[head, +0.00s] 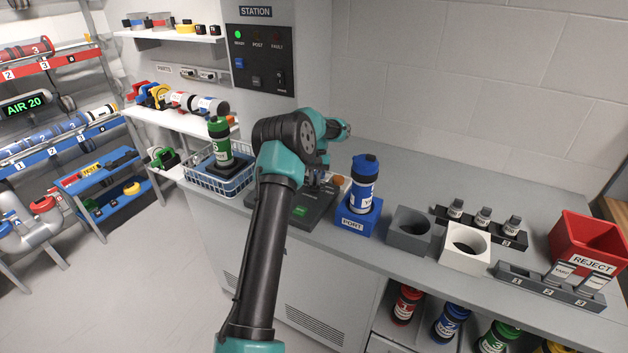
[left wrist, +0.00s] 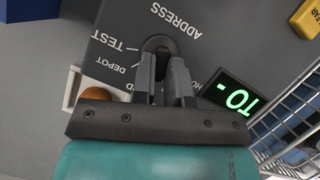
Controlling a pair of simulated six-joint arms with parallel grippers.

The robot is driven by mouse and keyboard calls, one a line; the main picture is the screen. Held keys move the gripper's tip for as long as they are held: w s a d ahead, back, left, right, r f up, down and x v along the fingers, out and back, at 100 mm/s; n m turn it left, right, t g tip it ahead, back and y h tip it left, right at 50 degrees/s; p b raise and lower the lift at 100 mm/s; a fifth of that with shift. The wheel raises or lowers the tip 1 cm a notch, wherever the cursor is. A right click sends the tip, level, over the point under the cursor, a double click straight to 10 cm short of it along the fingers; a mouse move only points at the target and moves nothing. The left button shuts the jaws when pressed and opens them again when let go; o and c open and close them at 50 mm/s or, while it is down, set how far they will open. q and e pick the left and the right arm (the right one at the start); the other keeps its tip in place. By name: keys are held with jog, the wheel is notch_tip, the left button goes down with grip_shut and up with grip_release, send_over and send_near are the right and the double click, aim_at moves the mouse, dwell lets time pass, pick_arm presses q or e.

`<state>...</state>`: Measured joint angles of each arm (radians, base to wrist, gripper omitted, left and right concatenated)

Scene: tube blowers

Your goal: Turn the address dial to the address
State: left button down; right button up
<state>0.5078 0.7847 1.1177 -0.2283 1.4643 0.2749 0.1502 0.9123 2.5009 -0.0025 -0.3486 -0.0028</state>
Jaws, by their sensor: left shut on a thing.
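The address dial (left wrist: 160,44) is a dark round knob on a grey control panel (left wrist: 225,35), with printed words ADDRESS, TEST and DEPOT around it; another label is partly hidden. My left gripper (left wrist: 162,66) is shut on the dial, its two fingers close together over it and covering part of it. A small display (left wrist: 232,98) beside the dial glows with green characters, upside down in the left wrist view. In the head view the panel (head: 302,212) is partly behind my left arm, and the dial is hidden. My right gripper is in neither view.
A wire basket (head: 214,178) holding a green tube stands left of the panel. A blue PORT block (head: 356,222) with a blue-capped canister (head: 364,184) stands to its right.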

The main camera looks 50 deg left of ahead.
pick_arm(q)
jog(key=m, duration=0.2)
jog(key=m+y, duration=0.1)
jog(key=d+m+g+y, duration=0.1)
jog(key=m, duration=0.1)
jog(key=shift+w+f+m, duration=0.1)
jog(key=shift+f+m, duration=0.1)
jog(key=shift+m, duration=0.1)
jog(key=m+y, duration=0.1)
jog(key=m, duration=0.1)
jog(key=m+y, duration=0.1)
jog(key=m, duration=0.2)
jog(key=shift+d, duration=0.2)
jog(key=c, duration=1.1)
grip_release()
jog(key=shift+c, duration=0.2)
jog(key=shift+a+r, duration=0.1)
jog(key=v, duration=1.7)
jog(key=shift+r, duration=0.15)
